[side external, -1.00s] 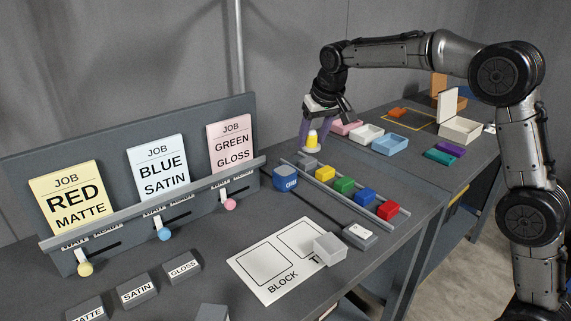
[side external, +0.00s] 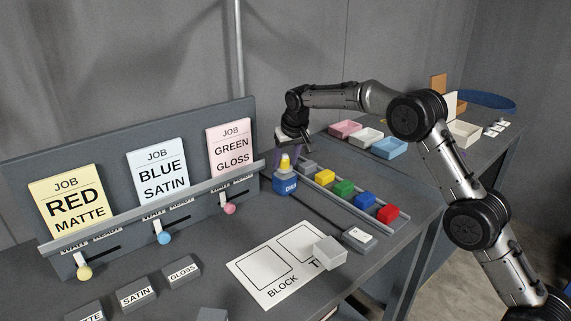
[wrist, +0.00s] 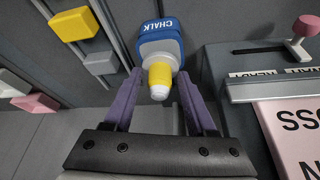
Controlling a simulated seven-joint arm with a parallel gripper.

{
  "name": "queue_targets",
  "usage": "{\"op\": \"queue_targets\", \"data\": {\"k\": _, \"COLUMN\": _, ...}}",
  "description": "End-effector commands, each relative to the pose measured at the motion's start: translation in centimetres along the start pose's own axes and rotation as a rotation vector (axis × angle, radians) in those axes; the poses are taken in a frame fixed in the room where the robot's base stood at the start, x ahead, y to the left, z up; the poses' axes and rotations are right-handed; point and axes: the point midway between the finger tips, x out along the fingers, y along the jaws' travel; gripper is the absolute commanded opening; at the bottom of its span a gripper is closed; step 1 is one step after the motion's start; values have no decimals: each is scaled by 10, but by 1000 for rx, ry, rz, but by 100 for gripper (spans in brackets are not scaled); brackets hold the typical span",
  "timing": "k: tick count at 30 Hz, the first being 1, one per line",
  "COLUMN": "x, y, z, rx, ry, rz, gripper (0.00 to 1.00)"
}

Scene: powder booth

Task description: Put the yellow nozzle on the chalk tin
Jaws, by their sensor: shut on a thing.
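The yellow nozzle (side external: 285,163), with a white tip, is between the purple fingers of my gripper (side external: 286,161), which is shut on it. The blue chalk tin (side external: 285,185) stands on the bench at the left end of the block rack. In the side view the nozzle is upright and directly above the tin's top. In the wrist view the nozzle (wrist: 160,79) lines up with the tin (wrist: 158,38), its wide end towards the tin. I cannot tell whether the nozzle touches the tin.
The rack (side external: 340,195) with several coloured blocks lies right of the tin. The job card board (side external: 150,200) rises close on the left. Pink, white and blue trays (side external: 390,147) stand behind. A white card (side external: 270,268) lies in front.

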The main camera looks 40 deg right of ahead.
Motion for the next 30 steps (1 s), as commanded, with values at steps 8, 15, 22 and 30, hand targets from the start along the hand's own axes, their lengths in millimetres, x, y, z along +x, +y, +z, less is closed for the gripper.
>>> {"op": "queue_targets", "data": {"k": 8, "x": 12, "y": 0, "z": 5, "rx": 0, "ry": 2, "rz": 0, "gripper": 0}}
{"op": "queue_targets", "data": {"k": 15, "x": 15, "y": 0, "z": 6, "rx": 0, "ry": 1, "rz": 0, "gripper": 60}}
{"op": "queue_targets", "data": {"k": 22, "x": 15, "y": 0, "z": 6, "rx": 0, "ry": 0, "rz": 0, "gripper": 87}}
{"op": "queue_targets", "data": {"k": 30, "x": 12, "y": 0, "z": 5, "rx": 0, "ry": 1, "rz": 0, "gripper": 87}}
